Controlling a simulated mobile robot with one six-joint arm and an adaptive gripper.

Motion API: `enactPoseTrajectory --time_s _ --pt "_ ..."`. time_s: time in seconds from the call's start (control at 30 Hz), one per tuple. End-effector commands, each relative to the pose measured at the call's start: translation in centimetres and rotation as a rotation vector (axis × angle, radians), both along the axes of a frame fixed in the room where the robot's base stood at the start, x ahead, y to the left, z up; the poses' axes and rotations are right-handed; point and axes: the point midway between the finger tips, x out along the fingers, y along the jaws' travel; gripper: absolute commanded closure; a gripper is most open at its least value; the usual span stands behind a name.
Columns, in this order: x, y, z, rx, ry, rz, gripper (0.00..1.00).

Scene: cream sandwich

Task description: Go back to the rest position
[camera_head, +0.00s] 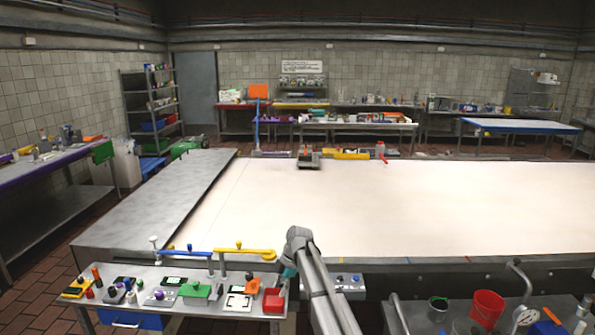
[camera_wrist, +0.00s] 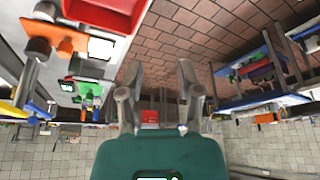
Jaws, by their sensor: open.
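My gripper (camera_wrist: 160,72) is open in the wrist view, its two fingers well apart with nothing between them. The brick-tiled floor shows beyond the fingers, and the room appears upside down. In the head view my arm rises from the bottom to the front edge of the white table (camera_head: 420,200). A small teal part of my gripper (camera_head: 289,272) shows beside the arm, above the right end of a small steel bench (camera_head: 228,304). The fingers are hidden or too small to make out there.
The bench holds a red container (camera_head: 274,301), a green block (camera_head: 195,290) and several small devices. Blue and yellow bars (camera_head: 245,252) stand behind them. At right, a cart carries a red bucket (camera_head: 487,306). A small grey device (camera_head: 308,160) sits at the white table's far edge; its middle is clear.

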Motion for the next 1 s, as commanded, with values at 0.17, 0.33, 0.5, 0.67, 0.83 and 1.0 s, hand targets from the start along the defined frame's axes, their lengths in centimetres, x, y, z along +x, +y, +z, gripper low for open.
enactPoseTrajectory --time_s 0.17,0.33,0.5,0.67,0.83,1.0 --pt "-0.5 -0.4 -0.3 -0.008 0.005 -0.023 0.54" --pt "-1.2 -1.1 -0.6 -0.026 0.018 -0.078 0.54" --pt "-2.2 -2.3 -1.2 -0.055 0.035 -0.157 0.54" --pt "-3.5 -3.7 -1.9 -0.088 0.056 -0.262 0.54" --pt "-5.7 -5.9 -3.1 -0.137 0.085 -0.424 0.54" --pt "-9.1 -9.1 -4.7 -0.207 0.126 -0.672 0.54"
